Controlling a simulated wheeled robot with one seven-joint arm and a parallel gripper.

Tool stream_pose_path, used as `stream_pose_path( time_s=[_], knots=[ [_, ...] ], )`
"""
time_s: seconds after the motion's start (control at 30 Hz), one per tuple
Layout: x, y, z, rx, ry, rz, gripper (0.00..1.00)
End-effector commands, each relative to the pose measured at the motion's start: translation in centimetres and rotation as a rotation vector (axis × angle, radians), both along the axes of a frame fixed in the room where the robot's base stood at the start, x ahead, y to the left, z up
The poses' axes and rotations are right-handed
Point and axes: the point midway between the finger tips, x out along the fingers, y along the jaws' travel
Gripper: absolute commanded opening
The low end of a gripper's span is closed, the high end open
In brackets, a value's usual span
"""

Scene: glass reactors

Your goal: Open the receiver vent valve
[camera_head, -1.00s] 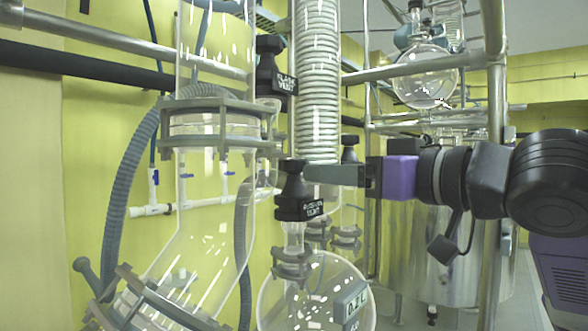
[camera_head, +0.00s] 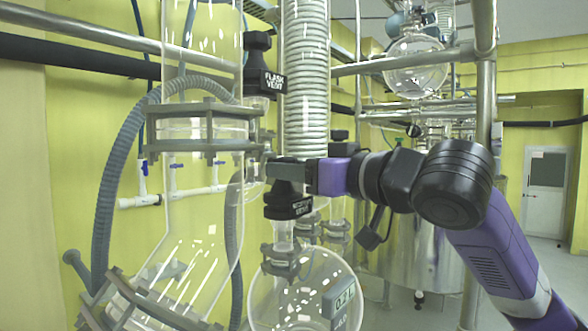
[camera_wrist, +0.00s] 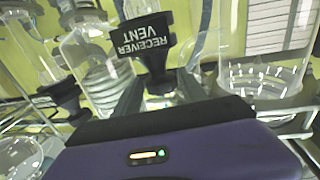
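The receiver vent valve (camera_head: 289,206) is a black knob with a white label, standing upright on the glass neck of a round flask (camera_head: 300,290). In the wrist view the valve (camera_wrist: 145,38) appears upside down, its label reading RECEIVER VENT. My gripper (camera_head: 285,168) reaches in from the right at the top of the knob, covering part of it in the head view. In the wrist view my gripper (camera_wrist: 157,88) has its two dark fingers apart, one on each side of the knob's narrow part. They look open; whether either touches the knob is unclear.
The similar black flask vent valve (camera_head: 258,65) stands just above and left. A coiled glass condenser (camera_head: 306,75) rises close behind my gripper. A large glass vessel with a grey clamp (camera_head: 190,145) is at left. Metal rails and a steel tank (camera_head: 420,260) stand behind my arm.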

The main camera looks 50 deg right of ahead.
Motion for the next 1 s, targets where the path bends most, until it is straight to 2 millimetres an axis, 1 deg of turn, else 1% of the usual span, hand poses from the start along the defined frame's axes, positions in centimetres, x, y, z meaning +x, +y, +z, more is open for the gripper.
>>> stream_pose_path(
  time_s=[0.03,0.2,0.37,0.57,0.77,1.0],
  knots=[
    [0.0,0.0,0.0,0.0,0.0,0.0,0.37],
    [0.0,0.0,0.0,0.0,0.0,0.0,0.04],
    [0.0,-0.1,0.0,0.001,0.0,0.007,0.04],
    [0.0,-0.3,0.0,0.005,-0.001,0.07,0.04],
    [0.0,-0.8,0.0,0.007,-0.003,0.203,0.04],
    [0.2,-1.2,0.0,0.009,-0.003,0.397,0.04]
  ],
)
